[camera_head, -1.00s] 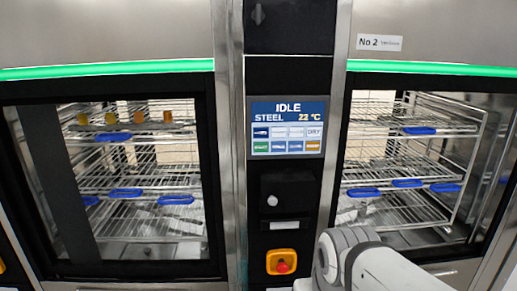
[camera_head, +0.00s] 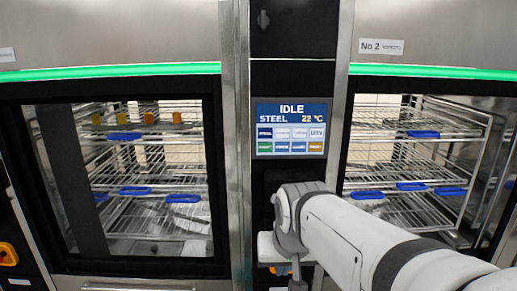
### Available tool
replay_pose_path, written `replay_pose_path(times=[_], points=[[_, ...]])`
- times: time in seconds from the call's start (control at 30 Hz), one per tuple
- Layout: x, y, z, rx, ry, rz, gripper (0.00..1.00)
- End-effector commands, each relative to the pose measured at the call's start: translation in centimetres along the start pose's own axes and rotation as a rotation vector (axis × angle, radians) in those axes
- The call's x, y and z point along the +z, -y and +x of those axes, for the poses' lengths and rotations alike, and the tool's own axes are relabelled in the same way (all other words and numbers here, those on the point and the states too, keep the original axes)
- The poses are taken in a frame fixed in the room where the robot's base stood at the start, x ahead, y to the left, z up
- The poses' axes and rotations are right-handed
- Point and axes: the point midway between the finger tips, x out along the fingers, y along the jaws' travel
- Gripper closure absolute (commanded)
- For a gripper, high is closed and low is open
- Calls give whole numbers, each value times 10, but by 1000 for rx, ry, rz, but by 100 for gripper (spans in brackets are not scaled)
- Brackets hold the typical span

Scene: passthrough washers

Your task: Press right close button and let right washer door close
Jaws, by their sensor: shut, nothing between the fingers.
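The right washer (camera_head: 420,88), under a "No 2" label, has a dark-framed front through which wire racks (camera_head: 410,160) show. I cannot tell whether a glass door covers this front. The control panel (camera_head: 291,129) between the two washers shows "IDLE", "STEEL" and "22 °C" above two rows of small coloured buttons. Which of them, if any, is the right close button is too small to tell. My arm crosses the lower right and hides the column below the screen.
The left washer (camera_head: 110,88) holds racks with blue clips and small amber items (camera_head: 150,118) on top. Green light strips (camera_head: 110,72) run above both fronts. A dark knob (camera_head: 263,19) sits above the screen. An orange-and-red button (camera_head: 8,254) shows at the far left edge.

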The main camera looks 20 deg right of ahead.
Motion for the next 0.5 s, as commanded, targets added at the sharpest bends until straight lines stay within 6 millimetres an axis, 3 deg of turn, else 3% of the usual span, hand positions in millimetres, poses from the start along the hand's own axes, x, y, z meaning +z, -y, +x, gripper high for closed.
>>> replay_pose_path(times=[0.1,0.3,0.4,0.5], points=[[-71,-17,-17,18,-119,222,100],[-167,-53,-51,15,-303,551,100],[-196,-67,-64,6,-367,656,100],[-212,-75,-72,-2,-403,716,100]])
